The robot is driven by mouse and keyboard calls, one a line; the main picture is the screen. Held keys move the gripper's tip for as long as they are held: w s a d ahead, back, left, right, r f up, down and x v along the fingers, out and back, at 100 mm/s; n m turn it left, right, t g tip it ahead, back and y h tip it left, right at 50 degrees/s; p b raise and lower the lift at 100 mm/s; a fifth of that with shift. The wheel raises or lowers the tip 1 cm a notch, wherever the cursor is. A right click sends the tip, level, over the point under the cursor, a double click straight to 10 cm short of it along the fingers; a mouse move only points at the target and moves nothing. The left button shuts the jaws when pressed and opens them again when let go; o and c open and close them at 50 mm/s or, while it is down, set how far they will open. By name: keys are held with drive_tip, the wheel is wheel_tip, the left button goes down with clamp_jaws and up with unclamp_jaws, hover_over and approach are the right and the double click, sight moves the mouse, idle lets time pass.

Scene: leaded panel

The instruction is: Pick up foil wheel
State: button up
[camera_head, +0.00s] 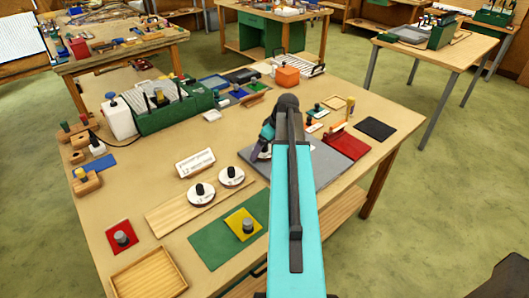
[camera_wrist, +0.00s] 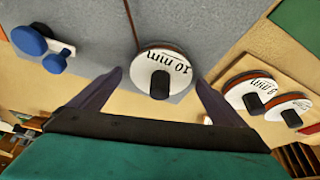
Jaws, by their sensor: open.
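A round white disc (camera_wrist: 170,63) with a brown rim, a black knob and the print "10 mm" lies on a grey mat (camera_wrist: 95,30) in the wrist view. I take it for the foil wheel, though the label does not name it. My gripper (camera_wrist: 160,82) is open, with its fingers on either side of this disc and not closed on it. In the head view my gripper (camera_head: 261,148) is over the left part of the grey mat (camera_head: 310,163), and my arm hides most of the disc. Two similar discs (camera_head: 200,195) (camera_head: 231,178) sit on a wooden strip to the left.
A white sign (camera_head: 195,163) stands behind the two discs. A green mat (camera_head: 215,250) with a yellow knobbed square (camera_head: 243,223) lies in front. A red tray (camera_head: 346,145) and black pad (camera_head: 375,129) are at right. A blue-knobbed item (camera_wrist: 55,50) is near the mat's edge.

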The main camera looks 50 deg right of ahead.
drive_tip(key=c, duration=1.1)
drive_tip(key=shift+r, duration=0.15)
drive_tip(key=shift+r+b, duration=0.95)
drive_tip(key=shift+r, duration=0.45)
drive_tip(key=s+d+b, duration=0.1)
drive_tip(key=s+d, duration=0.1)
drive_tip(key=s, duration=0.3)
drive_tip(key=s+d+r+b, duration=0.1)
drive_tip(key=s+d+b, duration=0.1)
drive_tip(key=s, duration=0.3)
drive_tip(key=s+d+r+b, duration=0.1)
drive_tip(key=s+d, duration=0.1)
drive_tip(key=s, duration=0.3)
drive_tip(key=shift+b, duration=0.4)
drive_tip(key=o, duration=0.4)
drive_tip(key=shift+w+a, duration=0.1)
drive_tip(key=shift+w, duration=0.05)
drive_tip(key=c, duration=0.4)
